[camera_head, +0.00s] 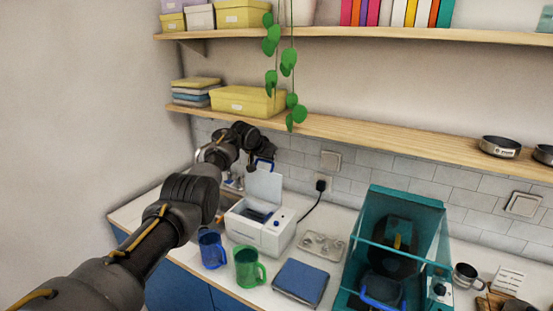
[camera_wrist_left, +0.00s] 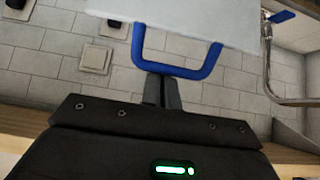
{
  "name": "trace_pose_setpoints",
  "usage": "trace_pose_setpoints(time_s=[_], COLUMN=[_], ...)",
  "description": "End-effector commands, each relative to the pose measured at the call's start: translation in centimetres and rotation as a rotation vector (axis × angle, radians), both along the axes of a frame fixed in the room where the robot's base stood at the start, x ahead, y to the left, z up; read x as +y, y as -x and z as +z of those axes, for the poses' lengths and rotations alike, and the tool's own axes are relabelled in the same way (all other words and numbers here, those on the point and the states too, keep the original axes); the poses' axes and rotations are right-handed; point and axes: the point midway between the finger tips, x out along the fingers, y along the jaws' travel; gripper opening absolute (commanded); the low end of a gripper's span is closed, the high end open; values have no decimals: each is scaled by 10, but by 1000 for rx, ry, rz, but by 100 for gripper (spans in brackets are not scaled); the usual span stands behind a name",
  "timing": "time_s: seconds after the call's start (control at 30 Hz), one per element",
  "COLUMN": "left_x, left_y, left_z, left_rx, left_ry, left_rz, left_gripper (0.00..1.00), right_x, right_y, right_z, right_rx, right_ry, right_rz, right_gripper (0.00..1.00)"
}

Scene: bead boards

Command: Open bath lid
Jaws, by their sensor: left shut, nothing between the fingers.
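The bath is a white box (camera_head: 262,236) on the counter in the head view. Its white lid (camera_head: 264,188) stands raised at the back, and the dark opening shows below it. The lid's blue handle (camera_head: 265,162) is at its upper edge. In the left wrist view the lid (camera_wrist_left: 190,18) and its blue handle (camera_wrist_left: 180,71) are at the top. My left gripper (camera_wrist_left: 161,82) is shut and empty, with its tips close by the handle's bar; I cannot tell if they touch. In the head view the left gripper (camera_head: 262,160) is by the lid's top. My right gripper is not in view.
A blue mug (camera_head: 212,251) and a green mug (camera_head: 247,268) stand in front of the bath. A blue closed case (camera_head: 301,282) and a teal enclosure (camera_head: 409,204) are to the right. A shelf (camera_head: 340,131) and hanging plant (camera_head: 289,60) are above. A tap (camera_wrist_left: 266,60) is near the lid.

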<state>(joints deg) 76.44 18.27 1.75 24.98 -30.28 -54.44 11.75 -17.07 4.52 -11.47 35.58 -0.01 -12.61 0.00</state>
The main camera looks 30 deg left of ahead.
Motion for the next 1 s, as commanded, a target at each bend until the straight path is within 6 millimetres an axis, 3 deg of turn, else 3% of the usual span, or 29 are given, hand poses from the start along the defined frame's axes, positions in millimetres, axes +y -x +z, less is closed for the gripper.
trace_pose_setpoints(time_s=[0.03, 0.23, 0.5, 0.6, 0.83, 1.0], left_x=[4, -11, -10, -6, -5, -6], left_y=[1, -7, -6, -5, -5, -3], left_z=[-3, -1, -2, -1, -1, 1], left_rx=[3, 1, 2, 0, 0, -2], left_ry=[-2, -2, -2, -2, -2, 0], left_rz=[5, -11, -8, -4, -2, -4], left_gripper=[9, 35, 70, 83, 83, 83], right_x=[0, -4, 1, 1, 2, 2], right_y=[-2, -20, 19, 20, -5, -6], right_z=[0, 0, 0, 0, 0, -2], right_rx=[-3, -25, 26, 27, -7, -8], right_ry=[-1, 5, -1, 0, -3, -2], right_rz=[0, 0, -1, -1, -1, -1], right_gripper=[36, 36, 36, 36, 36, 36])
